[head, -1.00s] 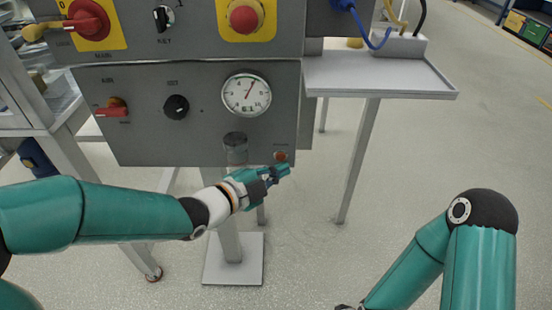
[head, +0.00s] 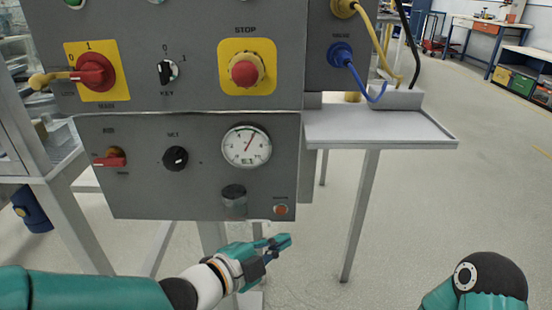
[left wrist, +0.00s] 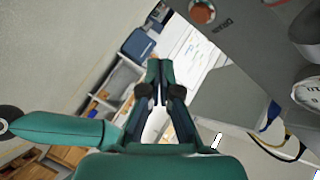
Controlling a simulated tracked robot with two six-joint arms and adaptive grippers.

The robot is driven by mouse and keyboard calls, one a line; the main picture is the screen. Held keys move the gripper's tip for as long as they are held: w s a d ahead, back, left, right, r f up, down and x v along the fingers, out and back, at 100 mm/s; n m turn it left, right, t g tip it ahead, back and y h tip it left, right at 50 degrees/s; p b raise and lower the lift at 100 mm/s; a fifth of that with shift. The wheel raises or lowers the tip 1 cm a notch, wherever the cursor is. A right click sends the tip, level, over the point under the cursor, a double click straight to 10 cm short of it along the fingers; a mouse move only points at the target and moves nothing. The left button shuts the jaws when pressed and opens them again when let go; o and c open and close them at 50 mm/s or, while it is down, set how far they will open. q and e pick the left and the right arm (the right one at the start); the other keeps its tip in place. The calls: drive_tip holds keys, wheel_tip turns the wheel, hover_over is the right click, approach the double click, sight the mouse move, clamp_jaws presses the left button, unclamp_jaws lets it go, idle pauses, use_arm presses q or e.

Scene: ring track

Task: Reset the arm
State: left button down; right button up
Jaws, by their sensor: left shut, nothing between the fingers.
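My left gripper (head: 282,243) is shut and empty in the head view. It is just below the lower edge of the grey control panel (head: 140,200), under the small orange-red button (head: 281,209) at the panel's lower right corner, and apart from it. In the left wrist view the closed fingers of the left gripper (left wrist: 160,78) point up the picture, with the round orange-red button (left wrist: 202,11) beyond them at the top. My right arm shows only as a dark joint and teal link at the lower right of the head view; its gripper is out of view.
The panel carries a red main switch (head: 95,70), a red stop button (head: 246,70), a gauge (head: 246,146) and a black knob (head: 175,158). A grey shelf (head: 375,128) on legs stands to the right, with blue and yellow cables above. Open floor lies farther right.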

use_arm(q)
drive_tip(key=s+a+f+n+g+y, duration=0.1)
drive_tip(key=a+f+n+g+y, duration=0.15)
drive_tip(key=f, duration=0.65)
drive_tip(key=s+a+f+n+g+y, duration=0.1)
drive_tip(key=s+a+f+n, duration=0.2)
drive_tip(key=f, duration=0.7)
drive_tip(key=a+f+n+g+y, duration=0.1)
drive_tip(key=a+f+n, duration=0.3)
drive_tip(key=f, duration=0.5)
drive_tip(key=s+a+f+n+g+y, duration=0.25)
drive_tip(key=s+f+n+g, duration=0.35)
drive_tip(key=s+f+n, duration=0.8)
wheel_tip(320, 180, up, 40)
drive_tip(key=s+m+p, duration=0.1)
drive_tip(key=p, duration=3.6)
drive_tip(key=shift+a+r+p, duration=0.15)
drive_tip(key=shift+a+p, duration=0.2)
drive_tip(key=shift+a, duration=0.05)
